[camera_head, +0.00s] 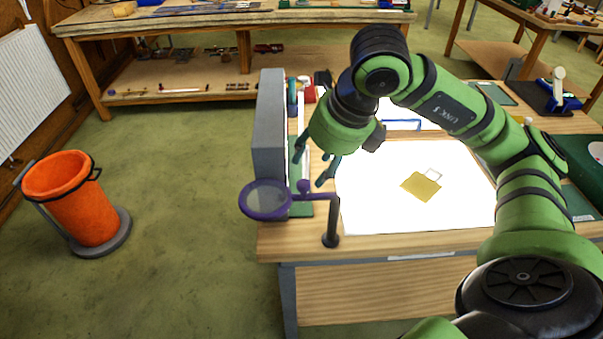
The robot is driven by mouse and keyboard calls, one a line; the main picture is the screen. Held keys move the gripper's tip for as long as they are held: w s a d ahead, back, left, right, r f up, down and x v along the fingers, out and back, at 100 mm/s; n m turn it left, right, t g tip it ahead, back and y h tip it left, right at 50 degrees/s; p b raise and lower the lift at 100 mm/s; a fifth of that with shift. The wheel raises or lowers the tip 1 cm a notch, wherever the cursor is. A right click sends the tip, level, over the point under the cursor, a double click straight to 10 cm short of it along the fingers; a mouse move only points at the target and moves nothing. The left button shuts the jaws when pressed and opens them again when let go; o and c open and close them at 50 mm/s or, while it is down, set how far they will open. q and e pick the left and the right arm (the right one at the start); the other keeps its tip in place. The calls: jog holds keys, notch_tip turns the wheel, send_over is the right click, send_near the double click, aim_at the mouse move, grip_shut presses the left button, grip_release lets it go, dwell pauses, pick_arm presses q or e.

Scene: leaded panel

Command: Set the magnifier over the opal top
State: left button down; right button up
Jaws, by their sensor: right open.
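The magnifier (265,200) is a round lens in a purple ring on a purple arm, held by a dark post (331,225) at the bench's front left. Its lens is left of the opal top, out past the bench's left edge. The opal top (375,205) is a bright white panel on the bench. My right gripper (309,171) is open and empty, fingers pointing down, just above and behind the magnifier's arm and its small purple knob (303,186). I cannot tell that it touches them. My left gripper is not in view.
A yellow glass piece (421,187) and a small clear outlined piece (433,174) lie on the opal top. A tall grey block (270,125) stands at the bench's left edge. An orange bin (75,200) stands on the floor at left. Floor between bin and bench is clear.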

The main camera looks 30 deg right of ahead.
aim_at(304, 183)
jog(key=p+x, duration=0.1)
jog(key=x, duration=0.5)
jog(key=shift+a+f, duration=0.1)
jog(key=shift+f, duration=0.2)
grip_shut()
